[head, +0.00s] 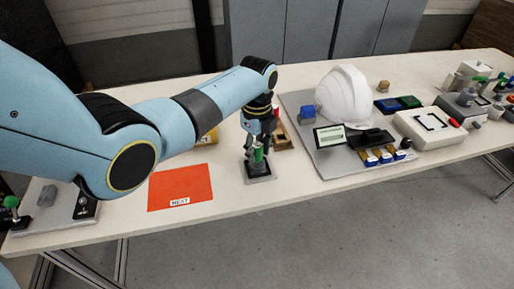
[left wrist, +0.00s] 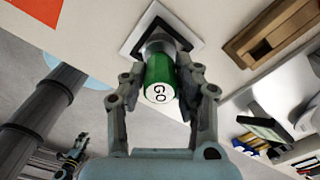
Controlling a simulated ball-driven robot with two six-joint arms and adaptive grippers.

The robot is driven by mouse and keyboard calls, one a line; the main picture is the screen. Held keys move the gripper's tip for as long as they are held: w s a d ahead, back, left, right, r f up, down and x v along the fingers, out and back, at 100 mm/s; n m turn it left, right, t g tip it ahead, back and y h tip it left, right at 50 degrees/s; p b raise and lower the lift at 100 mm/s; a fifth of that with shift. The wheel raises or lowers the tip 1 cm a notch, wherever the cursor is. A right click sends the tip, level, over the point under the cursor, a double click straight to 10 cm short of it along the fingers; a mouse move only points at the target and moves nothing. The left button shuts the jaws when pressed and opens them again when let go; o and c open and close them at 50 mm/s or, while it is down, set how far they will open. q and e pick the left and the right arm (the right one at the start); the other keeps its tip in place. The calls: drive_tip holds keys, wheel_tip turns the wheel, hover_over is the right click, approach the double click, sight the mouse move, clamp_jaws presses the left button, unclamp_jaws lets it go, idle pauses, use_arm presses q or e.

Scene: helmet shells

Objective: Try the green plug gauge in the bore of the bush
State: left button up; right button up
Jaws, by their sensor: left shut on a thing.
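My left gripper (head: 259,150) is shut on the green plug gauge (head: 259,155), directly above the bush (head: 258,170) on its square base. In the left wrist view the gauge's round end (left wrist: 160,92) faces the camera and reads "GO", with a finger on each side. Beyond it, a grey metal cylinder and the dark-and-white square base of the bush (left wrist: 133,38) show. The gauge is lined up over the bush; its lower end is hidden, so I cannot tell how deep it sits. My right gripper (left wrist: 74,150) seems to show small at the lower left of the wrist view.
An orange mat (head: 180,184) marked "NEXT" lies left of the bush. A wooden block (head: 283,140) with a recess stands close behind it. To the right, a grey board (head: 325,165) carries a white helmet shell (head: 345,95) and small parts. The table's front edge is near.

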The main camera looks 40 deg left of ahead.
use_arm(q)
drive_tip(key=shift+f+b, duration=0.5)
drive_tip(key=shift+f, duration=0.3)
idle(0.6)
drive_tip(key=shift+r, duration=0.1)
idle(0.8)
drive_tip(key=shift+r+p, duration=2.95)
drive_tip(key=shift+p, duration=0.4)
